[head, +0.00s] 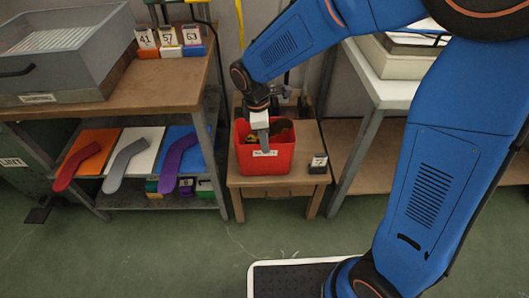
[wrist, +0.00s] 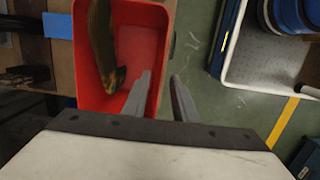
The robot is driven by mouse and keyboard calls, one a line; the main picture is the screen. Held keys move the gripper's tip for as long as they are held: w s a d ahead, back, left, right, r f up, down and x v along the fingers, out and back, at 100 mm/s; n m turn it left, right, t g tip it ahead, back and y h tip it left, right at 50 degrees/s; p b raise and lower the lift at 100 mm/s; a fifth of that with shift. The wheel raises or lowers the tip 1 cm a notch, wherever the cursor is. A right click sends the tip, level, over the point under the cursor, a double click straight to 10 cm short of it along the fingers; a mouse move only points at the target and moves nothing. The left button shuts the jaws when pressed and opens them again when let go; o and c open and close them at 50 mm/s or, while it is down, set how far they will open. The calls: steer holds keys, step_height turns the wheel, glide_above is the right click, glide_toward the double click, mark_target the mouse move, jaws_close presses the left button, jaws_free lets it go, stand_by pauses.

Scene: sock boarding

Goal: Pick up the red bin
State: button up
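The red bin (head: 264,163) stands upright on a small wooden table, with a white label on its front. Something dark and yellowish lies inside; the wrist view shows it as a long brownish-yellow piece (wrist: 102,40), perhaps a sock. My gripper (head: 263,143) points down at the bin's front wall. In the wrist view the fingers of my gripper (wrist: 160,75) are apart, one over the inside of the red bin (wrist: 140,42) and one outside, with the wall's rim between them. Whether either finger touches the wall I cannot tell.
The small table (head: 243,187) also bears a small black card holder (head: 318,164) right of the bin. A shelf unit (head: 165,85) with a grey crate (head: 62,50) and sock-shaped boards stands left. A white-topped bench (head: 385,88) stands right.

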steer(key=shift+d+f, duration=0.1)
steer(key=shift+f, duration=1.2)
steer(key=shift+c, duration=0.3)
jaws_close()
